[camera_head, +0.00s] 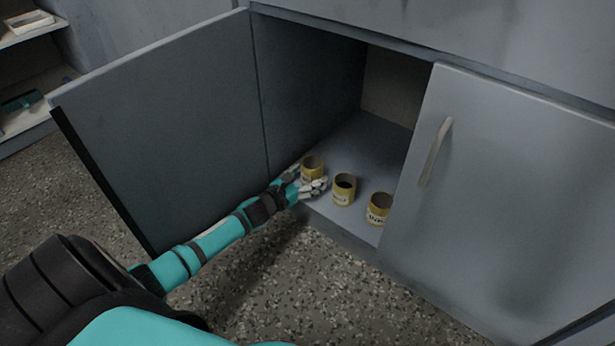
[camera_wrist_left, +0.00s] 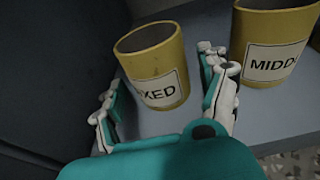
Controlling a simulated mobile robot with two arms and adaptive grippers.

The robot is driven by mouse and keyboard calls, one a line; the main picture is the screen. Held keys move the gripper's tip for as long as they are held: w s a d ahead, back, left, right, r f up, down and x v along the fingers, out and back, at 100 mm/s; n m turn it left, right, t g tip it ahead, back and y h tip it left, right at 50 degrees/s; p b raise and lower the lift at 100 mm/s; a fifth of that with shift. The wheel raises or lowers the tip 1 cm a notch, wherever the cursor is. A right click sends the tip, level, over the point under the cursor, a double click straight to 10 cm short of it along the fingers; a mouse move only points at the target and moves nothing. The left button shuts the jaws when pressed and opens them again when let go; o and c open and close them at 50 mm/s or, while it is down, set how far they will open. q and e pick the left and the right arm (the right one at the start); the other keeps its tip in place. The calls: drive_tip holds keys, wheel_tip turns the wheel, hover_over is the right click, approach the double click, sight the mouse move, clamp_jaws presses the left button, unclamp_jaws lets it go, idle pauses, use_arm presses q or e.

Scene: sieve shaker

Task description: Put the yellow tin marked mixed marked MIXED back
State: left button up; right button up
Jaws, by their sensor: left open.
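The yellow tin marked MIXED (camera_head: 312,167) stands on the cabinet floor (camera_head: 357,222), the leftmost of three tins in a row. In the left wrist view the tin (camera_wrist_left: 152,62) shows its label, partly readable as "XED", and its open top. My left gripper (camera_head: 309,184) is at this tin, and the wrist view shows its fingers (camera_wrist_left: 163,103) open, one on each side of the tin's lower part. Whether the fingers touch the tin I cannot tell. My right gripper is not in view.
A second yellow tin (camera_head: 344,188), marked MIDD… in the wrist view (camera_wrist_left: 272,42), stands close to the right finger. A third tin (camera_head: 379,208) is further right. The left door (camera_head: 165,120) is open; the right door (camera_head: 500,190) with its handle is shut. Shelves (camera_head: 25,130) stand far left.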

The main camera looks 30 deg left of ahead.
use_arm(q)
drive_tip(key=shift+r, duration=0.1)
drive_tip(key=shift+s+r+p, duration=0.15)
drive_tip(key=shift+s+p, duration=0.05)
drive_tip(key=shift+p, duration=0.2)
drive_tip(key=p+v, duration=0.6)
drive_tip(key=v, duration=0.5)
drive_tip(key=shift+s, duration=0.3)
drive_tip(key=shift+a, duration=0.1)
